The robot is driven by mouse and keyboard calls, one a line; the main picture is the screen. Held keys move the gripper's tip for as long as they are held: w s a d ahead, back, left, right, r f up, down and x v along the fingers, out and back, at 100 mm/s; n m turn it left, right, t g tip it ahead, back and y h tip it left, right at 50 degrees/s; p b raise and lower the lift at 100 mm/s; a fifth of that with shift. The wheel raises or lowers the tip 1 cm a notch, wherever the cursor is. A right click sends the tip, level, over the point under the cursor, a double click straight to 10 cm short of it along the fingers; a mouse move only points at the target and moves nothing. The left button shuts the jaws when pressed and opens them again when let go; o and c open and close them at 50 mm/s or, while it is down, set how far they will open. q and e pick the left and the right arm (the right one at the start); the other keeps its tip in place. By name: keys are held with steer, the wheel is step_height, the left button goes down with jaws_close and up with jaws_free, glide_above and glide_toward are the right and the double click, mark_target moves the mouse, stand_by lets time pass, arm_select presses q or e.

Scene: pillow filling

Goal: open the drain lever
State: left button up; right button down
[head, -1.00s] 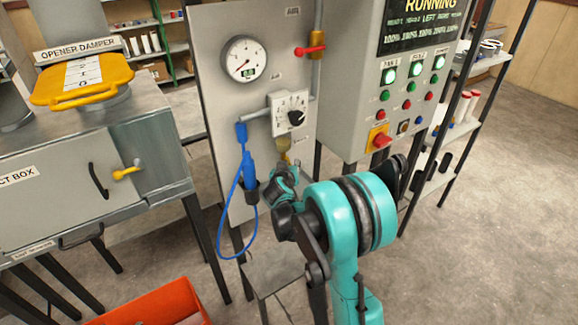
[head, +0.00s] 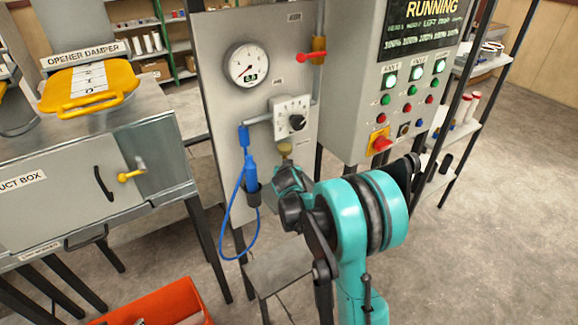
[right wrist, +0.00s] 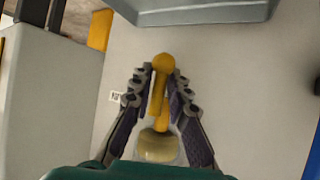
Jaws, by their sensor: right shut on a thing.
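The yellow drain lever (right wrist: 162,64), with a round knob at its end, lies between the fingers of my right gripper (right wrist: 160,82) in the right wrist view. The gripper is shut on it. The lever runs back to a dull yellow, translucent bowl (right wrist: 157,146). In the head view this bowl (head: 285,147) hangs below the regulator block on the grey panel. There my right wrist and arm cover the lever and hide most of the gripper. My left gripper is not in view.
The panel carries a gauge (head: 249,64), a black knob (head: 297,122), a red-handled valve (head: 312,57) and a blue hose (head: 224,215). A control cabinet (head: 345,100) stands to the right, a duct box (head: 60,185) to the left. An orange bin (head: 160,300) is below.

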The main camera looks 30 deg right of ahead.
steer(key=shift+s+f, duration=0.15)
steer(key=c, duration=1.5)
jaws_free()
steer(key=v, duration=1.2)
steer(key=s+a+n+g+y, duration=0.1)
steer(key=s+a+n+y, duration=0.1)
steer(key=s+a, duration=0.3)
steer(key=s+a+f+n+g+y, duration=0.1)
steer(key=s+a, duration=0.4)
steer(key=s, duration=0.6)
steer(key=s+a+f+n+g+y, duration=0.1)
steer(key=s+a, duration=0.3)
steer(key=s, duration=0.4)
steer(key=shift+s+a+n+y, duration=0.35)
steer(key=shift+a+n+y, duration=0.05)
steer(key=shift+n+y, duration=0.45)
